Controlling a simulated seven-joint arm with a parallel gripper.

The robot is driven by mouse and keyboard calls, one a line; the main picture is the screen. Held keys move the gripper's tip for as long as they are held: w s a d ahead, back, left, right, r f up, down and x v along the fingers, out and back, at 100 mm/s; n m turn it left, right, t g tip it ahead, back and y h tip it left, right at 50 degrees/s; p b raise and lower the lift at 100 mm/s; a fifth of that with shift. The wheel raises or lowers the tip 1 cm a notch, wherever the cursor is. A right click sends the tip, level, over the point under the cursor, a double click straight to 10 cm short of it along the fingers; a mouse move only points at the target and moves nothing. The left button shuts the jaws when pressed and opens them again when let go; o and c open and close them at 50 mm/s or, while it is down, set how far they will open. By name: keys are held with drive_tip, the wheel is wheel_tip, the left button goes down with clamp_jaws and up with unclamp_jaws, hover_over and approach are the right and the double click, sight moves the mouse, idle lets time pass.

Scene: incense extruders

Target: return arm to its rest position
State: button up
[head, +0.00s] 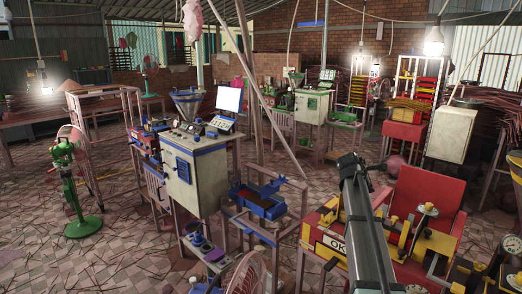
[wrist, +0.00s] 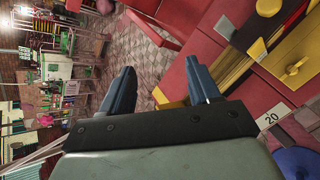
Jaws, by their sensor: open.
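My gripper (wrist: 160,75) shows in the wrist view with its two dark blue-grey fingers spread apart. Nothing is between them; they point over the tiled floor (wrist: 148,50) and the edge of a red and yellow machine (wrist: 232,85). The right finger appears close to that machine's side; I cannot tell whether it touches. In the head view my dark grey arm stands up at right of centre, in front of the red and yellow machine (head: 325,240). The fingers cannot be made out there, and the arm hides part of the machine.
A white and blue cabinet machine (head: 190,175) stands left of my arm, with a blue tray unit (head: 262,205) between. A red chair (head: 428,200) is close on the right. A green fan (head: 72,180) stands far left. Open tiled floor (head: 120,235) lies at left.

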drive_tip(key=w+a+f+n+t+y, duration=0.1)
drive_tip(key=w+a+f+n+t, duration=0.25)
drive_tip(key=a, duration=0.75)
drive_tip(key=w+a+f+n+y, duration=0.1)
drive_tip(key=w+a+f+n, duration=0.2)
drive_tip(key=w+a+f, duration=0.5)
drive_tip(key=s+a+f+m+y, duration=0.1)
drive_tip(key=s+a+f+y, duration=0.1)
drive_tip(key=s+a+f, duration=0.6)
drive_tip(key=s+a+f+m+g+y, duration=0.3)
drive_tip(key=s+f+m+g, duration=0.6)
drive_tip(key=s+f+m, duration=1.55)
drive_tip(key=s+d+f+g, duration=0.1)
drive_tip(key=s+f, duration=0.5)
drive_tip(key=s, duration=0.8)
drive_tip(key=s+d+f+n+g, duration=0.1)
drive_tip(key=s+f+g, duration=0.3)
drive_tip(key=s, duration=1.1)
drive_tip(key=s+d+f+n+g, duration=0.1)
drive_tip(key=s+d+f+g, duration=0.2)
drive_tip(key=s+f, duration=0.6)
drive_tip(key=s, duration=0.6)
drive_tip(key=shift+d+f+y, duration=0.25)
drive_tip(key=shift+f+y, duration=0.05)
drive_tip(key=shift+y, duration=0.1)
